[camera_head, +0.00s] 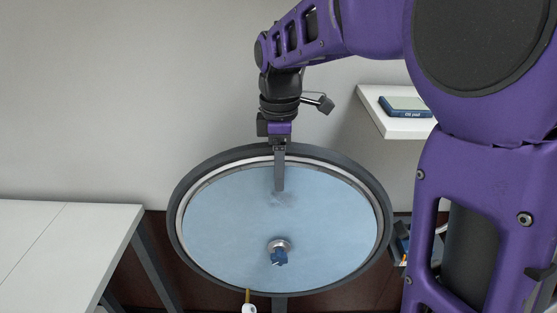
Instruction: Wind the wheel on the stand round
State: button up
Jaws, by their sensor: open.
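The wheel (220,225) is a large light-blue disc with a grey ring and a dark rim. It faces me at a tilt, with a blue knob on a round metal hub (278,252) at its middle. Below the rim, part of the dark stand (280,303) shows. My gripper (279,188) points down over the upper part of the wheel, in front of the disc and above the hub. It is open, though its fingers line up in this view. Nothing shows between them. I cannot tell whether the fingertips touch the disc.
A white table (65,245) stands at the left. A white shelf (400,125) at the upper right holds a small blue device (405,106). My purple arm covers the right side. A pale wall is behind.

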jog(key=shift+f, duration=0.15)
jog(key=shift+c, duration=0.3)
grip_shut()
dwell(1.1)
